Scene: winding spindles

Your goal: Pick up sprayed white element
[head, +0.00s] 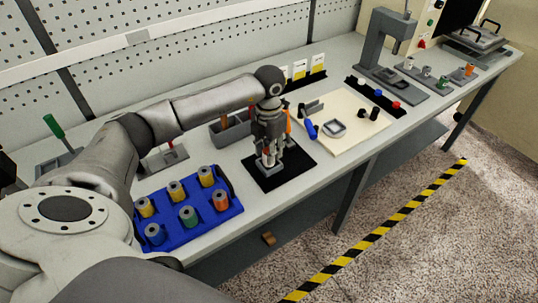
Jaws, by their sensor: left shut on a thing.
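My left gripper (269,154) reaches down from above onto a black square mat (295,172) in the middle of the bench. Its fingers are closed around a small light grey or whitish piece (268,161), low over the mat. The fingers hide most of this piece, so I cannot tell its full shape or whether it touches the mat. My right gripper is not in view.
A blue tray (187,238) with several coloured spools stands left of the mat, near the front edge. A cream board (345,140) with small parts lies to the right. A grey press (388,50) stands farther back. A grey bin (230,130) sits behind the gripper.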

